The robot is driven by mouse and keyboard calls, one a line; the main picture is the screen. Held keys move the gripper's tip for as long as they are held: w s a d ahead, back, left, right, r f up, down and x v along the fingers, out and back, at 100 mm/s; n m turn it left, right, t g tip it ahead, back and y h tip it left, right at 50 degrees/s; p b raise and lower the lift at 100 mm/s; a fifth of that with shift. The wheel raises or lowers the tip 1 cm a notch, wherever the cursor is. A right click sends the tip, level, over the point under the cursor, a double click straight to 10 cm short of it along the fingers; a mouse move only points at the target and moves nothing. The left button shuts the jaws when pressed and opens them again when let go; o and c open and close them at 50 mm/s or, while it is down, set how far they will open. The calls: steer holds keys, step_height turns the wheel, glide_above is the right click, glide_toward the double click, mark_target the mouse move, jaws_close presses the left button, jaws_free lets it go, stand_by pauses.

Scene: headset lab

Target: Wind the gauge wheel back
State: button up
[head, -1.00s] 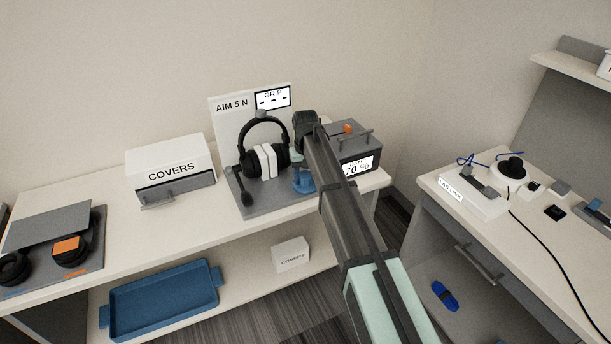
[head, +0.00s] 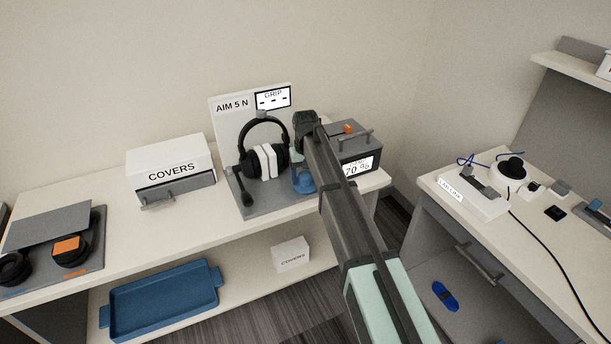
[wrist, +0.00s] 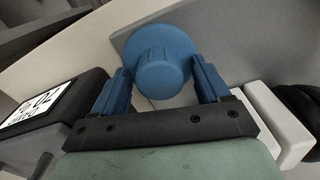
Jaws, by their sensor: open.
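The blue gauge wheel (wrist: 163,72) shows in the wrist view as a round knob on a wider blue disc. In the head view the blue wheel (head: 303,181) is at the right end of the grey gauge stand (head: 262,207), partly hidden by my arm. My gripper (wrist: 163,88) is open, with one blue finger on each side of the knob. I cannot tell whether the fingers touch it. Black headphones (head: 247,168) sit on the stand around white blocks (head: 265,162). The sign behind reads "AIM 5 N", and the GRIP display (head: 273,98) shows dashes.
A grey box with a 70 % display (head: 358,166) stands close right of the wheel. A white COVERS box (head: 170,166) is to the left. A blue tray (head: 160,301) lies on the lower shelf. The bench between the COVERS box and the headphone mat is clear.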

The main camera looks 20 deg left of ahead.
mark_target(305, 174)
step_height(305, 174, up, 14)
stand_by(0.6)
steer(key=shift+f, duration=0.1)
stand_by(0.4)
steer(key=s+d+f+m, duration=0.3)
steer(key=d+f, duration=1.6)
steer(key=d, duration=0.4)
steer(key=s+d+f+m, duration=0.2)
steer(key=s+d+f, duration=0.65)
steer(key=d, duration=0.25)
steer(key=s+d+f+m, duration=0.2)
steer(key=s+d+f, duration=0.5)
steer(key=s+d, duration=0.4)
steer(key=s+f+g, duration=0.3)
steer(key=s+f, duration=0.7)
steer(key=s, duration=0.3)
steer(key=s+f+g, duration=0.3)
steer(key=s+f, duration=0.7)
steer(key=s, duration=0.4)
steer(key=shift+s+d+f+g, duration=0.25)
steer(key=shift+s+f+g, duration=0.05)
steer(key=shift+f+g, duration=0.1)
